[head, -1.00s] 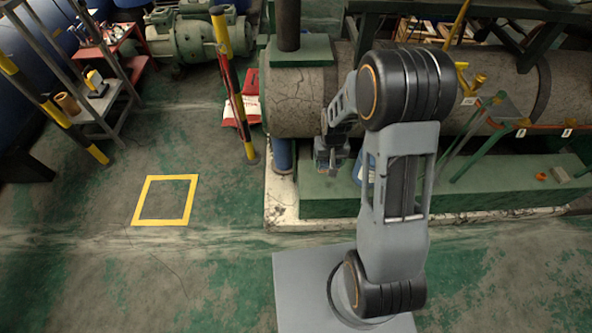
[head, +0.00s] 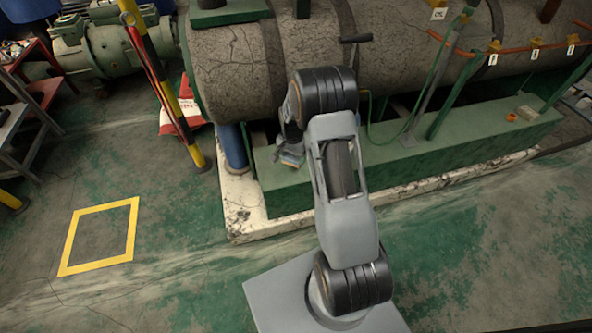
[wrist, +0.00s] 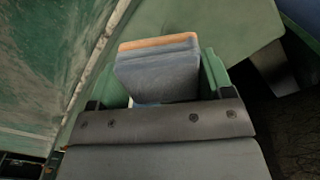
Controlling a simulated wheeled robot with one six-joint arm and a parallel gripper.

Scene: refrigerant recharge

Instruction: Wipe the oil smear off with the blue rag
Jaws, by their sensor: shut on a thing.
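The blue rag (wrist: 160,75) is a folded blue-grey pad with an orange edge in the wrist view. My gripper (wrist: 164,84) is shut on it, with a green finger at each side. In the head view my gripper (head: 291,153) is over the left part of the green plinth (head: 440,150), partly hidden by my arm. A little of the rag shows there too. I cannot tell whether the rag touches the plinth. I cannot make out the oil smear in either view.
A large cracked grey tank (head: 235,75) lies above the plinth. A yellow-and-black post (head: 165,85) and a blue leg (head: 233,148) stand to the left. A small orange object (head: 511,117) lies on the plinth at right. The floor around the yellow square (head: 130,235) is clear.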

